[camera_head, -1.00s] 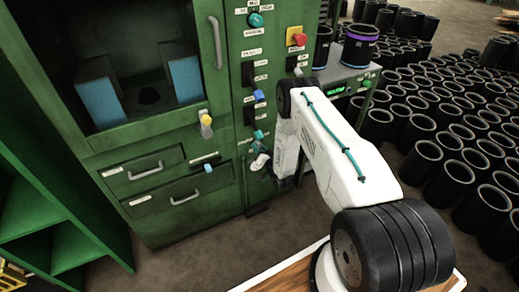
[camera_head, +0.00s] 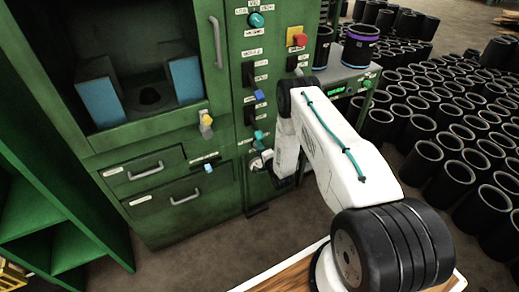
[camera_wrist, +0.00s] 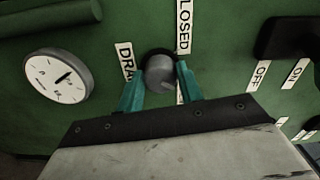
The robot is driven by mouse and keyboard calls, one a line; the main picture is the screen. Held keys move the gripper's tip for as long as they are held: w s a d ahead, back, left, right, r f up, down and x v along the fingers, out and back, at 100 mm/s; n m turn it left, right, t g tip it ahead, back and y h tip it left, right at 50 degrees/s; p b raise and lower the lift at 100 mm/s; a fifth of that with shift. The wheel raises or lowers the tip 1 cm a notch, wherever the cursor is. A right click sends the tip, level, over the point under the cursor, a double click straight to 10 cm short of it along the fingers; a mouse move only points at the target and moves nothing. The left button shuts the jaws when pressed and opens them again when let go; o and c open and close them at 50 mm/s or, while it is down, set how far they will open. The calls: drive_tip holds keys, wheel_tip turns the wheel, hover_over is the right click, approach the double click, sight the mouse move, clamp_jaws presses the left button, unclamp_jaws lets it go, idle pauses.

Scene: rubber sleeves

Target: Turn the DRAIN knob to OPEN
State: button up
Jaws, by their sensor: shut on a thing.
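The DRAIN knob (camera_wrist: 160,74) is a round grey knob on the green panel in the wrist view. It sits between a partly covered label starting "DRA" (camera_wrist: 125,62) and a label ending "LOSED" (camera_wrist: 184,32). My gripper (camera_wrist: 160,82) has its two teal fingers shut on the knob, one on each side. I cannot make out the knob's exact pointing direction, and no OPEN label shows. In the head view, my white arm reaches to the lower right of the green cabinet (camera_head: 222,210), and the knob cannot be made out there.
A white round gauge (camera_wrist: 56,77) is left of the knob. A dark switch (camera_wrist: 287,38) with ON and OFF labels is at the right. In the head view, drawers (camera_head: 165,183) are left of my arm, and many black sleeves (camera_head: 455,180) stand at the right.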

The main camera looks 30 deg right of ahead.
drive_tip(key=shift+m, duration=0.7)
drive_tip(key=o, duration=1)
drive_tip(key=s, duration=0.8)
drive_tip(key=shift+w, duration=0.1)
